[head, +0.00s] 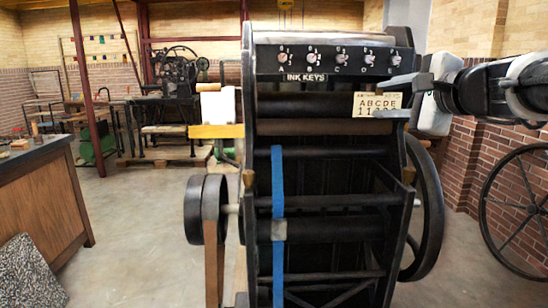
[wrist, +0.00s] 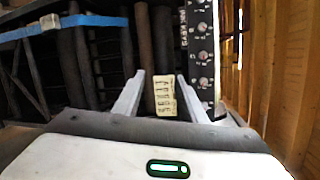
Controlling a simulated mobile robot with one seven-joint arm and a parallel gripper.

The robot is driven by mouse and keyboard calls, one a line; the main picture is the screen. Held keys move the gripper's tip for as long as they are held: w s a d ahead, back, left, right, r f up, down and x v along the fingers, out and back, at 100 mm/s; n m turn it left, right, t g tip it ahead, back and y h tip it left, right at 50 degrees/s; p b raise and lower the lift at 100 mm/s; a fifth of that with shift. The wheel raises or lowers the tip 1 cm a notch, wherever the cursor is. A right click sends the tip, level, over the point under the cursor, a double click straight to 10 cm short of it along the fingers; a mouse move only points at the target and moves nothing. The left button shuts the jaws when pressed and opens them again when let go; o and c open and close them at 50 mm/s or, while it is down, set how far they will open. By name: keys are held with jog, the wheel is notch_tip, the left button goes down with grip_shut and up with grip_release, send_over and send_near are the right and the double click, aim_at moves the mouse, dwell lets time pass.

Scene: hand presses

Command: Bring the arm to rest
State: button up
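My gripper (head: 388,98) reaches in from the right in the head view, at the upper right of the black press (head: 330,170). Its two grey fingers stand apart with nothing held between them; they also show spread in the wrist view (wrist: 160,92). A cream plate with black letters (head: 375,100) is on the press by the fingertips. In the wrist view the plate (wrist: 165,95) shows between and beyond the fingers. I cannot tell whether a finger touches it. The lower finger hides part of the plate's lower right in the head view.
The ink key panel (head: 330,61) with several knobs is just above the plate. A large flywheel (head: 432,210) stands at the press's right side, a blue strap (head: 278,190) hangs down its front. A wooden counter (head: 40,200) is at left; open floor (head: 135,230) lies between.

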jog(key=s+a+f+n+g, duration=0.6)
jog(key=s+a+f+n, duration=0.4)
jog(key=s+a+f, duration=0.4)
jog(key=s+d+f+n+g+h, duration=0.35)
jog(key=s+f+n, duration=0.55)
jog(key=s+f, duration=0.5)
notch_tip(320, 180, up, 27)
jog(key=p, duration=2.7)
jog(key=shift+w+r+m, duration=0.15)
jog(key=shift+w+m, duration=0.15)
jog(key=shift+w, duration=0.05)
